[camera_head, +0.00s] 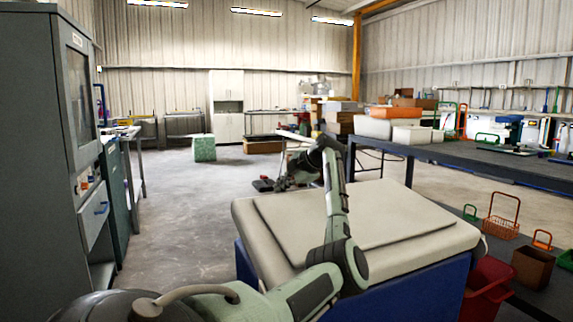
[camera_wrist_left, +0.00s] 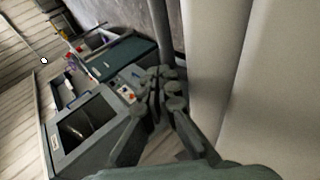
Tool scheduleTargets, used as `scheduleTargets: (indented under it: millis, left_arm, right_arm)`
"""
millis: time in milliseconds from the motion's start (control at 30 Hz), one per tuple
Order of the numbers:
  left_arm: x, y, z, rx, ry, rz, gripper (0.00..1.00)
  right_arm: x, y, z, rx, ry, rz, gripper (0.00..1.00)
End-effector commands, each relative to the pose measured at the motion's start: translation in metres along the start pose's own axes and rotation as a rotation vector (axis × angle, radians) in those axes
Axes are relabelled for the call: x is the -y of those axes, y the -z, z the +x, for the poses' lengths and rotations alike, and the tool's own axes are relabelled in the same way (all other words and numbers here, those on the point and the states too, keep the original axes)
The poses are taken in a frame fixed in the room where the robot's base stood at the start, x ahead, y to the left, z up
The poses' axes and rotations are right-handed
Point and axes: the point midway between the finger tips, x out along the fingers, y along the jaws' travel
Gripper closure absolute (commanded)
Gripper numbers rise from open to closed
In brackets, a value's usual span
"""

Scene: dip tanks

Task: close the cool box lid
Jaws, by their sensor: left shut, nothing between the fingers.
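The cool box stands in front of me in the head view, with a blue body (camera_head: 410,290) and a cream lid (camera_head: 400,225). The lid lies over the top of the body and looks level, with no clear gap showing. My left arm reaches across the lid. My left gripper (camera_head: 272,184) is past the lid's far left edge, shut and empty. In the left wrist view the gripper's fingers (camera_wrist_left: 162,98) are together, beside a large pale surface that looks like the lid (camera_wrist_left: 265,90). My right gripper is not in view.
A grey cabinet (camera_head: 35,130) stands at the left. A long dark table (camera_head: 470,155) with pale boxes (camera_head: 385,124) runs at the right. A red bin (camera_head: 487,285) and an orange basket (camera_head: 500,226) are right of the cool box. The floor at left centre is clear.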

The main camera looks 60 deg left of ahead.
Motion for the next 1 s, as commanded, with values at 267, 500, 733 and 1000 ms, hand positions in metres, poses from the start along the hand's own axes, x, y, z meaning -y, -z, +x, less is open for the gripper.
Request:
scheduleTargets:
  millis: [267, 500, 733, 1000]
  left_arm:
    - [0.034, -0.011, 0.044, -0.003, 0.056, 0.017, 1.0]
    - [0.045, -0.015, 0.056, -0.001, 0.056, 0.015, 1.0]
    - [0.048, -0.015, 0.058, -0.001, 0.059, 0.017, 1.0]
    - [0.05, -0.015, 0.058, -0.002, 0.062, 0.019, 1.0]
  right_arm:
    - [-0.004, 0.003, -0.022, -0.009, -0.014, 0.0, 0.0]
    - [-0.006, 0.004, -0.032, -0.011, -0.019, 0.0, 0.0]
    - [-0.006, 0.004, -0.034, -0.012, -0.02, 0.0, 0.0]
    - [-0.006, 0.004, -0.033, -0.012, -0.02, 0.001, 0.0]
